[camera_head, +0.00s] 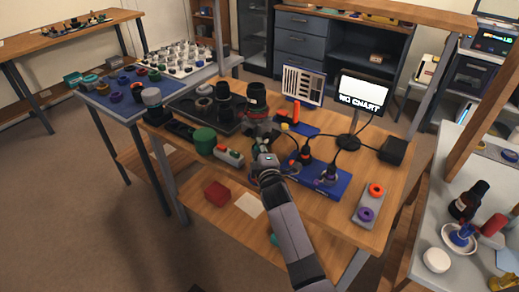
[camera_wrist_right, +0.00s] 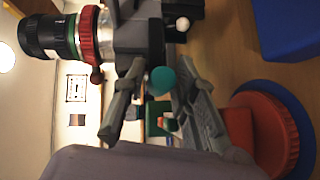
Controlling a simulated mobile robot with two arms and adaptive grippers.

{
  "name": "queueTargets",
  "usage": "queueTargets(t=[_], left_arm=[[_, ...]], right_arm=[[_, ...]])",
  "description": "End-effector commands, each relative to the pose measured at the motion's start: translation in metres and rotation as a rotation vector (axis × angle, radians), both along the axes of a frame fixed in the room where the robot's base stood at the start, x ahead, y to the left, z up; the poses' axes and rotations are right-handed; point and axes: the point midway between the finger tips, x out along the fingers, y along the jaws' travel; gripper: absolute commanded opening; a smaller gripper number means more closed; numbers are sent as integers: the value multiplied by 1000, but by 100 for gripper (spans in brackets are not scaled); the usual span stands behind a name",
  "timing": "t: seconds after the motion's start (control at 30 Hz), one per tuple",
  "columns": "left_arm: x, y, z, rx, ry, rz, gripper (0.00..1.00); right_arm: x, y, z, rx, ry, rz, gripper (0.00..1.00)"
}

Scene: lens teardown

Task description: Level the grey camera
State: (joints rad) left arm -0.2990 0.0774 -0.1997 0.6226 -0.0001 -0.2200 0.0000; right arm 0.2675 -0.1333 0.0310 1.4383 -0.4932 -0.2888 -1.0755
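The grey camera (camera_head: 262,127) stands near the middle of the wooden bench in the head view. Its black lens (camera_head: 256,96) sits above the body. In the right wrist view the lens (camera_wrist_right: 42,36) points left in the turned picture, with a red ring (camera_wrist_right: 90,34) and a green ring beside the grey body (camera_wrist_right: 140,38). I cannot tell its exact tilt. A teal knob (camera_wrist_right: 162,80) sticks out below the body. My left gripper is out of view.
A blue board (camera_head: 325,182) with dark fittings lies just right of my right gripper. A green cylinder (camera_head: 204,140) and dark lens parts stand to the left. A lit "NO CHART" screen (camera_head: 362,93) and a striped chart (camera_head: 302,83) stand behind.

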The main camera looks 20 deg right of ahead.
Motion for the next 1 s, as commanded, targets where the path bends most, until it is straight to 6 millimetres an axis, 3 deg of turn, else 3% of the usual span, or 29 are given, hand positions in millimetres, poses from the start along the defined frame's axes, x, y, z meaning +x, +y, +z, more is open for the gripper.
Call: queueTargets(t=[0.2,0.6,1.0], left_arm=[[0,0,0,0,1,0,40],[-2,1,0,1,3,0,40],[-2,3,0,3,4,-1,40]], right_arm=[[0,0,0,0,0,0,26],[0,0,-1,0,1,0,0],[-1,0,-2,2,4,0,0]])
